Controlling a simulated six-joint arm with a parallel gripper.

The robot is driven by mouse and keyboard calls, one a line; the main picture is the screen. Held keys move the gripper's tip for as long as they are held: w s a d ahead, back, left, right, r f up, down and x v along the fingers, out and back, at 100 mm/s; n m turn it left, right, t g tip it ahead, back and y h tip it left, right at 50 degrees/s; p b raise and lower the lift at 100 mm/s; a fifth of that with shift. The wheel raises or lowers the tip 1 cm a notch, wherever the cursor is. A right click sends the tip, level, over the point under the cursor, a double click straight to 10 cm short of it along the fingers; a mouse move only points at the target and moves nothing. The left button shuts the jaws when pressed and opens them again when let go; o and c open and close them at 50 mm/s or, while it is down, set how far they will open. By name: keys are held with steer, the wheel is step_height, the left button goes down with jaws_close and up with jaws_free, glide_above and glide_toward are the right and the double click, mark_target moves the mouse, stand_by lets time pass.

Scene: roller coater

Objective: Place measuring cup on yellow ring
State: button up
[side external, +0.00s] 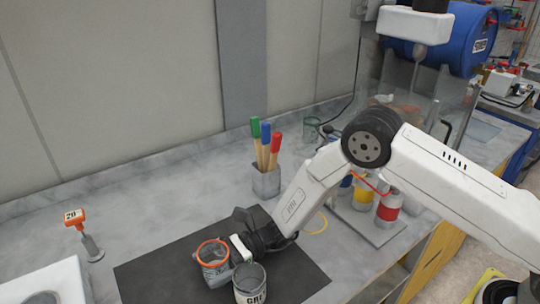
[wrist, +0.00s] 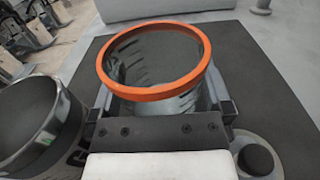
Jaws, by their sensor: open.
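The measuring cup appears to be the grey, see-through cup with an orange rim (side external: 213,262), upright on the dark mat. It also shows in the wrist view (wrist: 158,75), with dark streaks inside. My gripper (wrist: 165,108) is open, with one finger on each side of the cup's lower part. I cannot tell whether the fingers touch it. In the side view my gripper (side external: 226,260) reaches the cup from the right. The yellow ring (side external: 318,224) lies on the bench behind my arm, partly hidden by it.
A grey can with lettering (side external: 250,286) stands right beside the cup; it is at left in the wrist view (wrist: 38,125). A holder with coloured-handled tools (side external: 266,180) stands behind. Red and yellow labelled bottles (side external: 388,208) are right of the ring. The mat's left part (side external: 150,275) is clear.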

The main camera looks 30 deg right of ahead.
steer(key=c, duration=1.2)
step_height(320, 180, up, 10)
stand_by(0.7)
